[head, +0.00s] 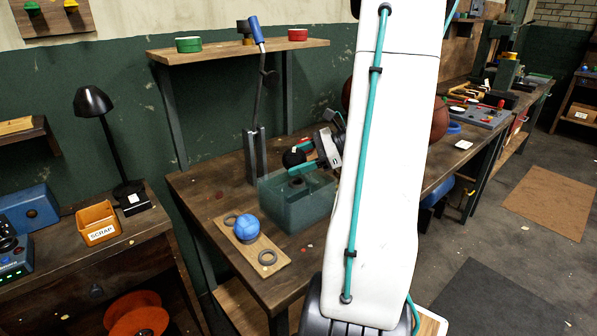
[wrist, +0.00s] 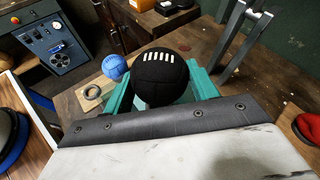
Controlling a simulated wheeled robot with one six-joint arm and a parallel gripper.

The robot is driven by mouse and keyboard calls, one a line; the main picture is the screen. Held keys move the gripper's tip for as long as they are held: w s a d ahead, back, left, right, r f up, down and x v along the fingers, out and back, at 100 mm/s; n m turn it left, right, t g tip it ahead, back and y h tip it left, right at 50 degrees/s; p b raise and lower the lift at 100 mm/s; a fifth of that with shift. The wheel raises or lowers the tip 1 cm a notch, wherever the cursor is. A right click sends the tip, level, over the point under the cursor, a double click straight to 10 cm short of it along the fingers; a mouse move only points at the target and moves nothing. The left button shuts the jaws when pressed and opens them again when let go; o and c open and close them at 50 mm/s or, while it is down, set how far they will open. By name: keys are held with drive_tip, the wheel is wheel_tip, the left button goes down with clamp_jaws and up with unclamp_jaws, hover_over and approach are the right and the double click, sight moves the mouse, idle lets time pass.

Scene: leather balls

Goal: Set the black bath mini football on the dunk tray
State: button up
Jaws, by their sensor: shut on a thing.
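The black mini football (head: 291,159) is held in my gripper (head: 302,163), above the teal see-through tank that looks like the dunk tray (head: 292,208). In the wrist view the black football (wrist: 161,75), with a row of white lace marks on top, sits between the teal fingers of my gripper (wrist: 160,84). The gripper is shut on it. The ball appears above the tank's rim, near its left and middle part; the exact height gap is hard to tell. My white arm hides the bench to the right of the tank.
A blue ball (head: 246,229) rests on a wooden board (head: 266,241) with grey rings, left of the tank. A metal upright stand (head: 256,155) rises close behind the tank. A shelf (head: 240,51) with round tins hangs above. Brown balls (head: 440,118) show partly behind my arm.

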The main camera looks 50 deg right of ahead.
drive_tip(key=shift+s+f, duration=0.15)
drive_tip(key=shift+f, duration=1.55)
drive_tip(key=o, duration=1)
drive_tip(key=shift+o, duration=0.2)
